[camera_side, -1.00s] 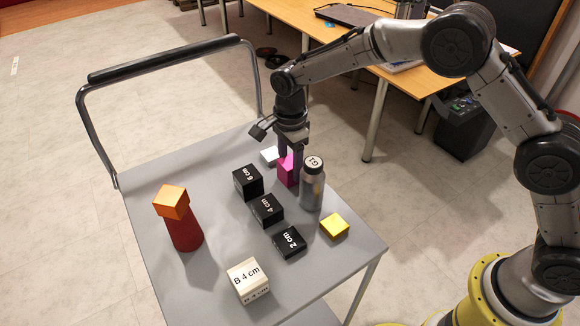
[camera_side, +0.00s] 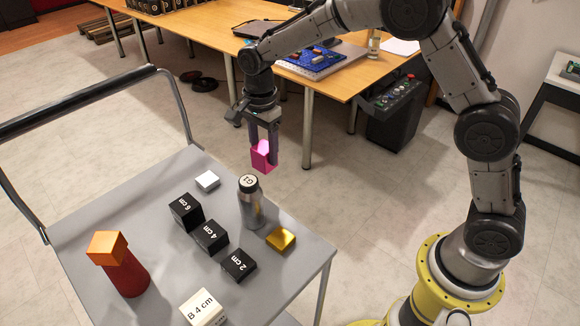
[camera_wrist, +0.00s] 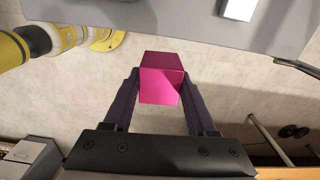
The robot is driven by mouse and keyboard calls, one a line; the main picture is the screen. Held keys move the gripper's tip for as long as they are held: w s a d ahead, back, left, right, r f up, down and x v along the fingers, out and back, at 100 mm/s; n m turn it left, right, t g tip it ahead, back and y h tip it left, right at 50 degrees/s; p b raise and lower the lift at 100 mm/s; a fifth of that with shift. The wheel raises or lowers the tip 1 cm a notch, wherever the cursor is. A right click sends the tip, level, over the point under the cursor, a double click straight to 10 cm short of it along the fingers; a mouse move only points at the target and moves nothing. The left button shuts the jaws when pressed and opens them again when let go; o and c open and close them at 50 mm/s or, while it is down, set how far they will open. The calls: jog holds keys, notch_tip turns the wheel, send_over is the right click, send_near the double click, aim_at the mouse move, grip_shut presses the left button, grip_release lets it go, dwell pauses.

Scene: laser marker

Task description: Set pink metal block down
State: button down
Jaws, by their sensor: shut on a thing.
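The pink metal block (camera_side: 261,156) is held between the two dark fingers of my gripper (camera_side: 264,148) in the side view. It hangs in the air past the far edge of the grey cart, with floor behind it. In the wrist view the pink block (camera_wrist: 161,82) sits between the fingertips, with floor beneath it and the cart's edge at the top. My gripper is shut on it, and the block touches nothing else that I can see.
A wooden desk (camera_side: 200,32) stands behind.

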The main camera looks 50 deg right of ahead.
jog(key=s+d+f+n, duration=0.7)
jog(key=f+n, duration=0.2)
jog(key=n, duration=0.8)
jog(key=shift+s+d+f, duration=0.3)
jog(key=shift+d, duration=0.1)
notch_tip(320, 180, up, 23)
send_over(199, 286)
notch_tip(199, 286, down, 19)
dwell(0.4)
